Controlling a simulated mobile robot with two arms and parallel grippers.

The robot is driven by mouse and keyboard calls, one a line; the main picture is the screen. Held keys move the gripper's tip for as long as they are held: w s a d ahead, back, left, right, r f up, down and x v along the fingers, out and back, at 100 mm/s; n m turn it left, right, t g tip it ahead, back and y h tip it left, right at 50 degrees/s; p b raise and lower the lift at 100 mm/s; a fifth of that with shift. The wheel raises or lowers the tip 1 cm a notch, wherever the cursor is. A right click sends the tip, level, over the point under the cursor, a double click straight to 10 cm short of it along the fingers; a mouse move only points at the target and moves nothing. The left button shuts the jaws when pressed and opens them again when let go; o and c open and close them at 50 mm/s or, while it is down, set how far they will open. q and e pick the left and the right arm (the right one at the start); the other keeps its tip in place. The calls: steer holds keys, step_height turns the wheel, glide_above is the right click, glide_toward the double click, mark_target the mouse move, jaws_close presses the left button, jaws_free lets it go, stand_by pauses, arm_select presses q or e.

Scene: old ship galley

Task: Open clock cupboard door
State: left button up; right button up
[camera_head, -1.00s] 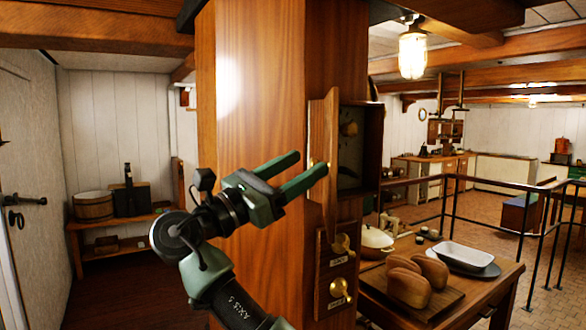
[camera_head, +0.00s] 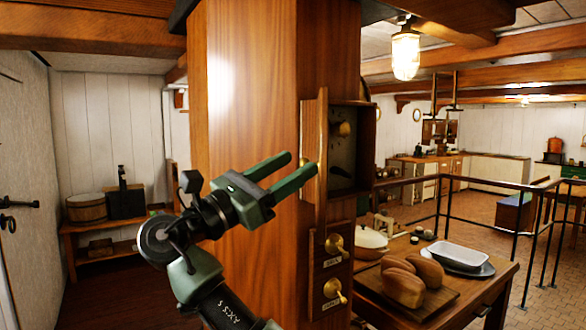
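The clock cupboard door (camera_head: 319,130) is a narrow wooden panel on the wooden pillar. It stands swung out and shows almost edge-on. Behind it the cupboard's dark inside (camera_head: 345,165) is visible, with a brass part (camera_head: 345,129) in it. My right gripper (camera_head: 300,163) is at the left side of the door, its two green fingers apart with nothing seen between them. The nearer fingertip overlaps the door's left face by a small brass piece; I cannot tell whether they touch. My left gripper is not in view.
Below the cupboard are brass knobs (camera_head: 334,288) on labelled plates. A table at the right bears bread loaves (camera_head: 405,283), a white dish (camera_head: 461,255) and a pot (camera_head: 369,242). Black railings (camera_head: 437,210) stand behind. The pillar (camera_head: 240,110) fills the middle.

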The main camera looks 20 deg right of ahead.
steer(key=b+v, duration=0.3)
steer(key=v, duration=0.4)
steer(key=shift+f, duration=0.1)
